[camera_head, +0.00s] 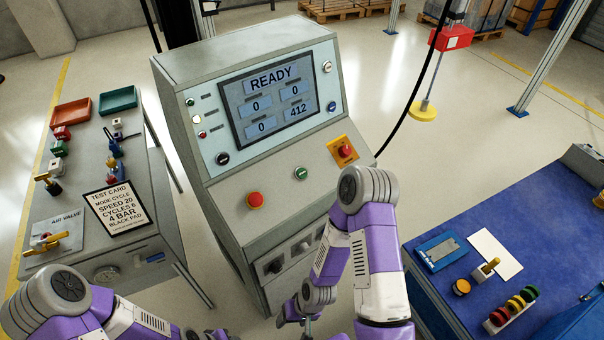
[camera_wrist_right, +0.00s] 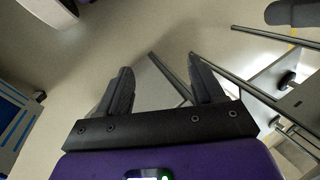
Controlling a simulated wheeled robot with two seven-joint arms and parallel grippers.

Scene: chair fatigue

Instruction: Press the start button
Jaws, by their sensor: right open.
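The grey control console (camera_head: 180,70) stands in the middle of the head view, its screen (camera_head: 270,95) reading READY with 0, 0, 0 and 412. On its sloped panel are a small green button (camera_head: 301,173), a red button (camera_head: 255,200) to its left, and a red mushroom button (camera_head: 345,150) on a yellow plate to its right. My right gripper (camera_head: 300,314) is low in front of the console, below the panel and apart from the buttons. In the right wrist view its fingers (camera_wrist_right: 160,85) are spread with nothing between them.
A grey side table (camera_head: 75,190) on the left holds trays, valves and a test card (camera_head: 117,207). A blue-topped bench (camera_head: 480,235) on the right carries small parts.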

